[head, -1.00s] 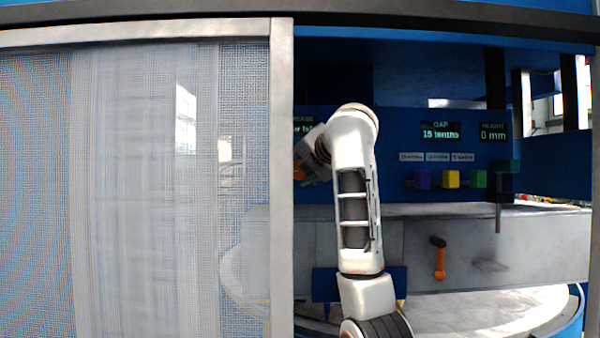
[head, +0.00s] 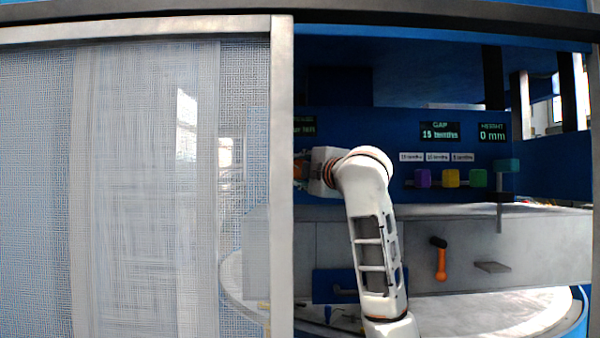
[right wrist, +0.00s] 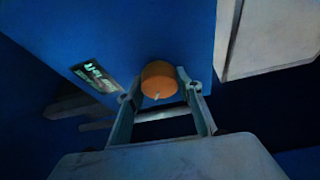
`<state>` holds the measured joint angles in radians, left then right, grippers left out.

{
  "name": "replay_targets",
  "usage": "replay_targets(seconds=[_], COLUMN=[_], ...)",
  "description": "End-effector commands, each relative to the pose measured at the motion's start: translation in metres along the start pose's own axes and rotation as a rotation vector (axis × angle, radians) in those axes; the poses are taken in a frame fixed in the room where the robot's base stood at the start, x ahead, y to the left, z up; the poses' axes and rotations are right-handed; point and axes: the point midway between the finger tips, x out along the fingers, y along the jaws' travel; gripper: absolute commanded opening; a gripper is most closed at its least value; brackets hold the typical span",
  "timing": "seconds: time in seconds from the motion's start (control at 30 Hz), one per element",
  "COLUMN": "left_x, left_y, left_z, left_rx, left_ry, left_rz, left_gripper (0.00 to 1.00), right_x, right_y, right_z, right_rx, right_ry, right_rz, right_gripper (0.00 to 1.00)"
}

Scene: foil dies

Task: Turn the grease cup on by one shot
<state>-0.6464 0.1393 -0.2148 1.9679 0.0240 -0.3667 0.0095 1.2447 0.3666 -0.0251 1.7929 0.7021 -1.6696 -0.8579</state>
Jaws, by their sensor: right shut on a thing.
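The grease cup is a round orange cap with a short pale mark on its face. It shows in the right wrist view (right wrist: 159,75) against a blue panel. My right gripper (right wrist: 157,89) is shut on it, one finger on each side. In the head view only a sliver of orange (head: 298,171) shows beside the door post; my wrist and the post hide the rest, including the fingertips. My left gripper is in neither current view.
A mesh door (head: 140,190) with a metal post (head: 282,180) covers the left side. To the right are purple, yellow and green blocks (head: 451,178), a gap display reading 15 tenths (head: 440,131), a height display reading 0 mm (head: 492,132) and an orange-handled lever (head: 440,262).

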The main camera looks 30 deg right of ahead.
Motion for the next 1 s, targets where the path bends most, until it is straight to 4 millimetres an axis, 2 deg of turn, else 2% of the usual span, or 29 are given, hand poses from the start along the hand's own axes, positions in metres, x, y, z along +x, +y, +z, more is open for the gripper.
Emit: replay_targets(seconds=[0.6, 1.0], left_x=[-0.0019, -0.0031], left_y=[-0.0008, -0.0031], left_z=[0.0045, 0.0038], left_rx=[0.002, 0.003], left_ry=[-0.014, -0.016], left_rz=[0.0, -0.004], left_gripper=[0.52, 0.52], right_x=[0.0008, 0.0008], right_y=[-0.0012, -0.0008], right_z=[-0.001, -0.0003], right_rx=[0.53, 0.781], right_ry=[-0.014, -0.023], right_rz=[0.232, 0.343], right_gripper=[0.14, 0.14])
